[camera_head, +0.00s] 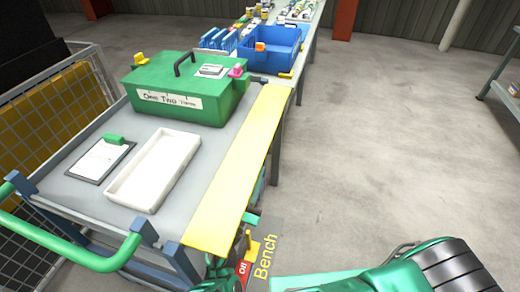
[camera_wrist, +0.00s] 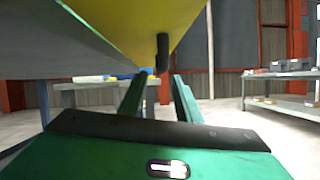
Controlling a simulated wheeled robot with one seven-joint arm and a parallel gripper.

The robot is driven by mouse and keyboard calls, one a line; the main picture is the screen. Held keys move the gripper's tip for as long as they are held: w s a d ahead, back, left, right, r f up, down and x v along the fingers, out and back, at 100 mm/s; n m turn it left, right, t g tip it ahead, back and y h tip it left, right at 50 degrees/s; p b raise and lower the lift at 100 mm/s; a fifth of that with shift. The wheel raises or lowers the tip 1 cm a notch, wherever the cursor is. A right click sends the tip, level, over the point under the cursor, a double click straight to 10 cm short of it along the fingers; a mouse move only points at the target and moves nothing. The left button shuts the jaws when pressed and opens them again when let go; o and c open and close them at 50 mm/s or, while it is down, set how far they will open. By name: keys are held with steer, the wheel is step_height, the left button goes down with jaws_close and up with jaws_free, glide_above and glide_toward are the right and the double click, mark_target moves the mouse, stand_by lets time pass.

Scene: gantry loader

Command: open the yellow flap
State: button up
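The yellow flap (camera_head: 238,175) is a long flat panel along the right edge of the grey cart top in the head view. It lies about level with that top. In the wrist view the yellow flap (camera_wrist: 150,20) is seen from below at the top, with a short dark handle (camera_wrist: 163,55) hanging from it. My gripper (camera_wrist: 159,88) is open, its two green fingers apart and nothing between them. The handle shows beyond the fingertips, between them in the picture; I cannot tell the exact gap. In the head view my gripper is mostly hidden at the bottom.
On the cart (camera_head: 75,188) stand a green toolbox (camera_head: 190,95), a white tray (camera_head: 155,170) and a clipboard (camera_head: 100,160). A blue bin (camera_head: 270,50) sits on the bench behind. A shelf (camera_wrist: 280,85) stands farther right in the wrist view. The floor right of the cart is clear.

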mark_target(260, 152)
steer(key=x, duration=0.7)
steer(key=shift+w+d+r, duration=0.1)
steer(key=shift+w+r, duration=0.05)
steer(key=shift+w, duration=0.05)
jaws_close()
